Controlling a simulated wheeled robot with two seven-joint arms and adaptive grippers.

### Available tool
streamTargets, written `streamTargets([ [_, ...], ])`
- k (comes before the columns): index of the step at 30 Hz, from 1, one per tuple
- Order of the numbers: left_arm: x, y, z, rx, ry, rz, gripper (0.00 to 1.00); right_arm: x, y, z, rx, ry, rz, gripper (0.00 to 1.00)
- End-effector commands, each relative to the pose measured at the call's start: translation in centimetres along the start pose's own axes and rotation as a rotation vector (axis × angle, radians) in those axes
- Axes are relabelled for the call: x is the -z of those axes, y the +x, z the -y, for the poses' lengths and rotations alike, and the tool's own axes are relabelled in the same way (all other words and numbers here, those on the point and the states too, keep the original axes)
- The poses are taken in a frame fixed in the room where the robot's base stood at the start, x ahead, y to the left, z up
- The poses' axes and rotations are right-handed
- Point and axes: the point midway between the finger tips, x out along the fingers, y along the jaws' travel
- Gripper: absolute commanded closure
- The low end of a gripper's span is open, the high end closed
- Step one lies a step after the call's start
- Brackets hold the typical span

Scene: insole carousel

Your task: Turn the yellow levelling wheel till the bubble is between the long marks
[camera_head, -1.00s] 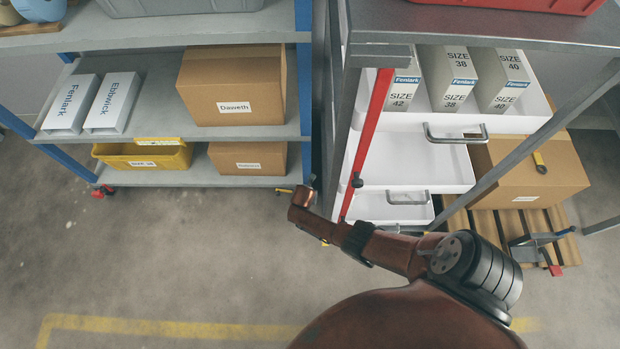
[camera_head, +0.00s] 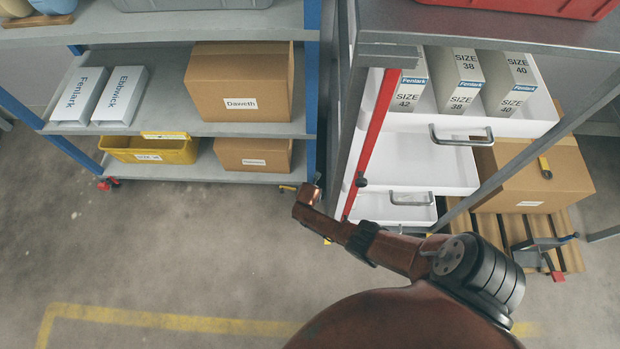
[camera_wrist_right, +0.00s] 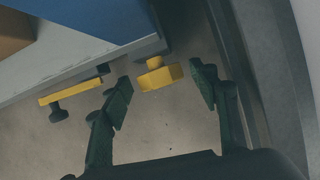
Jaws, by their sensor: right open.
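The yellow levelling wheel (camera_wrist_right: 160,77) shows in the right wrist view, with a small yellow stub on top, under the corner of a blue post. My right gripper (camera_wrist_right: 162,90) is open, with one dark finger on either side of the wheel; I see gaps between the fingers and it. In the head view my right arm reaches in from the lower right, its end by the foot of the left rack's blue post; its fingers and the wheel cannot be made out there. My left gripper is not in view. The bubble and its long marks are not visible.
A yellow lever with a dark knob (camera_wrist_right: 75,93) lies left of the fingers. The left rack (camera_head: 235,178) holds cartons and a yellow bin (camera_head: 150,150). A white drawer cabinet (camera_head: 415,160) stands close on the right. Open floor (camera_head: 190,245) lies in front.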

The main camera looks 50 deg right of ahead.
Motion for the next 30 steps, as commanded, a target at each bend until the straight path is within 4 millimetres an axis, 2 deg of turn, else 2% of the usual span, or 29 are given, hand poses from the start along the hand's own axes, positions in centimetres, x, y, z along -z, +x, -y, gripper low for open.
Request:
streamTargets([
  [5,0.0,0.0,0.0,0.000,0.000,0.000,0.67,0.1,-0.9,0.0,-0.001,0.001,0.001,0.45],
  [11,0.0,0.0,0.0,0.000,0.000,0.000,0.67,0.1,-2.9,0.1,-0.002,0.002,-0.001,0.45],
  [24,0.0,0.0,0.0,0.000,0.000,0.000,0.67,0.1,-9.2,0.0,-0.002,0.000,0.000,0.45],
  [30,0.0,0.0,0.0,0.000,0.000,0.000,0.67,0.0,-11.3,0.0,-0.001,0.000,0.000,0.45],
])
